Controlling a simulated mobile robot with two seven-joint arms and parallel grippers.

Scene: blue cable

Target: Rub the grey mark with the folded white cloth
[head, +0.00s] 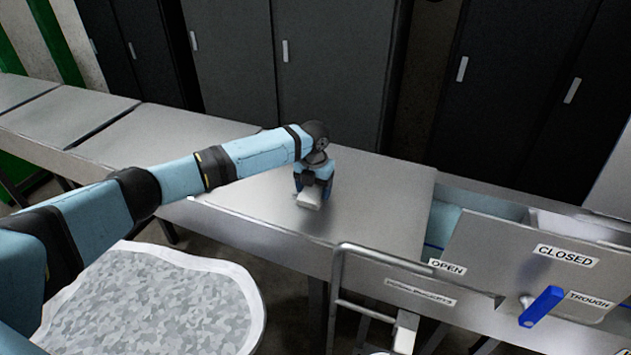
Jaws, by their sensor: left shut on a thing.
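My left gripper (311,190) reaches in from the left over the steel counter (385,215) and points down. It is shut on the folded white cloth (310,198), a small pale block low at the counter's surface. I cannot tell whether the cloth touches the counter. No grey mark can be made out; it may be hidden under the cloth or gripper. My right gripper is not in view.
A steel panel (500,250) with OPEN, CLOSED and TROUGH labels and a blue handle (541,306) stands at the right, by an open trough. A metal rail (337,300) rises at the counter's front edge. Dark cabinets (330,60) stand behind. The counter around the cloth is clear.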

